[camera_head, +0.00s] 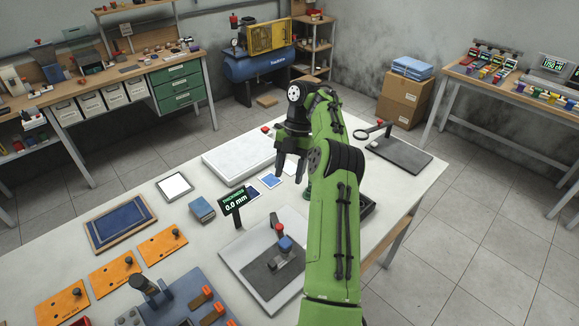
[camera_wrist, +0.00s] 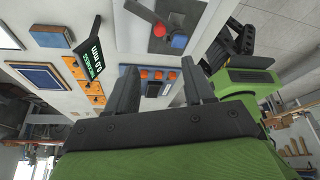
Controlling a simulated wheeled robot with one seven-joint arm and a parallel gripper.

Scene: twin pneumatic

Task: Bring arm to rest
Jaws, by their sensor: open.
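My green arm reaches over the white worktable (camera_head: 120,202) from the lower right in the head view. My gripper (camera_head: 289,174) hangs above the table's far middle part, its dark fingers pointing down. In the wrist view, the two fingers of my gripper (camera_wrist: 160,75) stand well apart with nothing between them. A thickness display (camera_head: 233,202) reading 0.0 mm stands on the table left of my arm. It also shows in the wrist view (camera_wrist: 84,64). My arm hides part of the table behind it.
Several orange plates (camera_head: 115,275) and a blue framed panel (camera_head: 120,222) lie at the table's left. A gauge stand (camera_head: 283,245) with a blue knob sits near my arm. A dark plate (camera_head: 400,155) lies at the back right. The grey floor (camera_head: 480,250) to the right is clear.

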